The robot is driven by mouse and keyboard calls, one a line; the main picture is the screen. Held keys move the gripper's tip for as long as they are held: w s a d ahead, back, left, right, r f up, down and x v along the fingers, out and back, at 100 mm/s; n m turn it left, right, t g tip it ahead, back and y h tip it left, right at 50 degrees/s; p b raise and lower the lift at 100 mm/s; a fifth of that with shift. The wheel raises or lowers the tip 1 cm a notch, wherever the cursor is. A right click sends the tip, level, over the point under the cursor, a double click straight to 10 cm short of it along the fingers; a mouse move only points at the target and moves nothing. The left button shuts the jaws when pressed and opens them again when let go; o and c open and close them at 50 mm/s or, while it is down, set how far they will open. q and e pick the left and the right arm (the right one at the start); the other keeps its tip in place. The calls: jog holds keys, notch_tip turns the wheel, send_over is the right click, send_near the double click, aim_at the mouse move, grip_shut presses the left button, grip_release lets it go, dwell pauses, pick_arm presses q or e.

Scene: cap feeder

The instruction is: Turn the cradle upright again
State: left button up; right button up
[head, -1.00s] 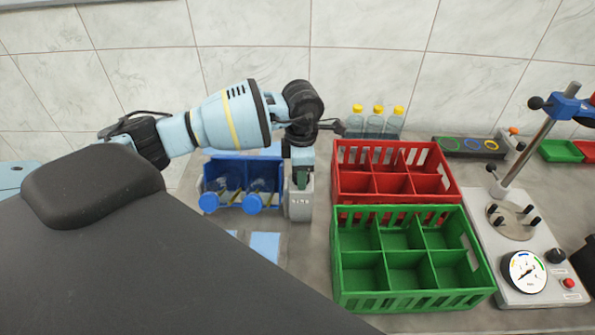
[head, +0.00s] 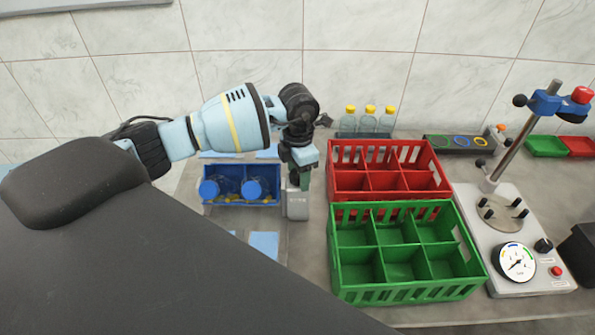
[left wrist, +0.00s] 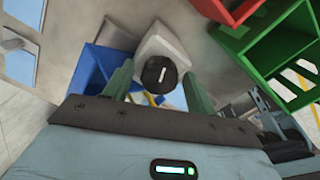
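The blue cradle (head: 241,200) stands on the bench left of a grey housing (head: 298,206). Two clear jars with round blue ends, left (head: 209,188) and right (head: 252,188), sit in it, with small yellowish pieces low down. The cradle looks about level in the head view. In the left wrist view, a round black knob (left wrist: 158,74) with a white line is on the housing (left wrist: 165,43). My left gripper (left wrist: 158,72) has its green fingers on both sides of the knob, with narrow gaps visible. My right gripper is out of view.
A red crate (head: 389,195) and a green crate (head: 408,291) stand close to the right of the housing. Bottles with yellow caps (head: 369,122) stand behind. A gauge device (head: 515,262) is at far right. Light blue mats (head: 263,245) lie in front.

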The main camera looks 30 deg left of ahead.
pick_arm(q)
jog(key=m, duration=0.1)
jog(key=m+b, duration=0.1)
jog(key=m, duration=0.1)
jog(key=shift+f+m, duration=0.2)
jog(key=shift+m, duration=0.1)
jog(key=m+b, duration=0.1)
jog(key=m, duration=0.3)
jog(key=shift+m, duration=0.4)
jog(key=shift+r+m, duration=0.15)
jog(key=shift+m, duration=0.55)
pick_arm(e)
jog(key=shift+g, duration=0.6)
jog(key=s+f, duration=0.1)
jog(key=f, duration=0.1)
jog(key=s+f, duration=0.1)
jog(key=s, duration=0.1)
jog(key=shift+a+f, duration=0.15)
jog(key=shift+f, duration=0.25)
pick_arm(q)
jog(key=shift+c, duration=0.2)
